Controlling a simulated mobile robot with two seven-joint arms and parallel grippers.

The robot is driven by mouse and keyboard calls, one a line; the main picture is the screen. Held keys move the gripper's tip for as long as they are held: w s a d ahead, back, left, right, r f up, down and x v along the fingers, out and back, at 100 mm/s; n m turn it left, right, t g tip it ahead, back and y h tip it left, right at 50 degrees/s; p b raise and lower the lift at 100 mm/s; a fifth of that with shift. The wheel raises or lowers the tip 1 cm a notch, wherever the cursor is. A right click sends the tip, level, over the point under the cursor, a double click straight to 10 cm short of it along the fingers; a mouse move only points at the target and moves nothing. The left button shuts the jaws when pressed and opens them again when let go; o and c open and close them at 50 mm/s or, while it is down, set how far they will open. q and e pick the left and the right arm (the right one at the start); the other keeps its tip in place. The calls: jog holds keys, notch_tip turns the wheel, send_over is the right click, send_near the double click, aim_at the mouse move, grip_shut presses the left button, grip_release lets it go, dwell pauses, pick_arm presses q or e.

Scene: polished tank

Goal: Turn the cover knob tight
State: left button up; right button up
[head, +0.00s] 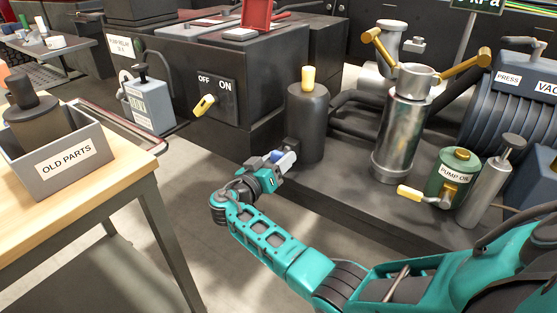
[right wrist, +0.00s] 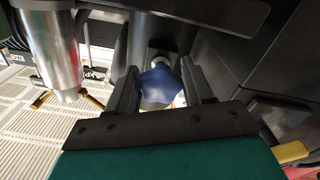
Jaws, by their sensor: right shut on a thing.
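A blue knob (head: 275,155) sits low on the near side of a dark upright cylinder (head: 308,125). I take it to be the cover knob. In the right wrist view the lobed blue knob (right wrist: 158,84) lies between the two dark fingers. My right gripper (head: 284,160) reaches it from the front left and is shut on it; it also shows in the right wrist view (right wrist: 160,88). How far the knob is turned cannot be told. My left gripper is not in view.
A polished tank (head: 405,130) with yellow handles stands right of the cylinder, beside a green pump oil can (head: 452,178) and a grey canister (head: 485,190). A yellow ON/OFF switch (head: 204,105) is at left. A grey OLD PARTS box (head: 35,185) sits on the wooden table (head: 85,210).

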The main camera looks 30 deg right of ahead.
jog(key=m, duration=0.4)
jog(key=shift+w+d, duration=0.1)
jog(key=shift+m, duration=0.4)
jog(key=o, duration=1)
jog(key=shift+c, duration=0.2)
jog(key=v, duration=1.3)
jog(key=shift+p, duration=0.4)
